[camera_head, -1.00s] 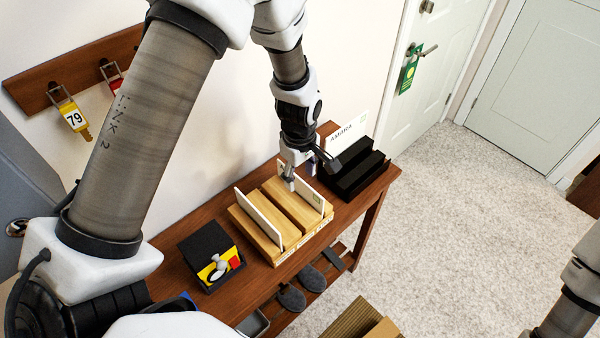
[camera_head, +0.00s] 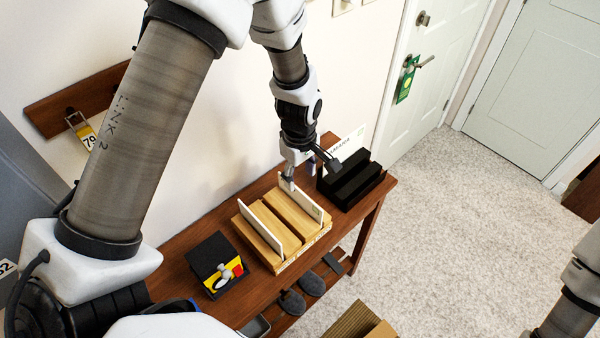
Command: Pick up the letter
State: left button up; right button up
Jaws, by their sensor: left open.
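A light wooden holder (camera_head: 285,222) with slots stands on the brown table. One white letter (camera_head: 258,233) stands in its left slot, and another white letter (camera_head: 310,206) stands upright in its right slot. A third white letter (camera_head: 353,143), with printed writing, stands behind the black slotted holder (camera_head: 350,184), partly hidden. My left gripper (camera_head: 310,172) is open and empty, at the back end of the right-slot letter. One fingertip overlaps that letter's upper back corner in view; I cannot tell whether it touches. My right arm shows at the right edge, its gripper out of view.
A black box (camera_head: 208,254) with yellow and red items stands at the table's left. Dark slippers (camera_head: 292,302) lie on a lower shelf. A key rack (camera_head: 75,100) hangs on the wall. A door (camera_head: 430,60) stands beyond the table; carpet at right is clear.

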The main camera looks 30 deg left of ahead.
aim_at(346, 148)
jog(key=k+l, duration=0.65)
jog(key=k, duration=0.25)
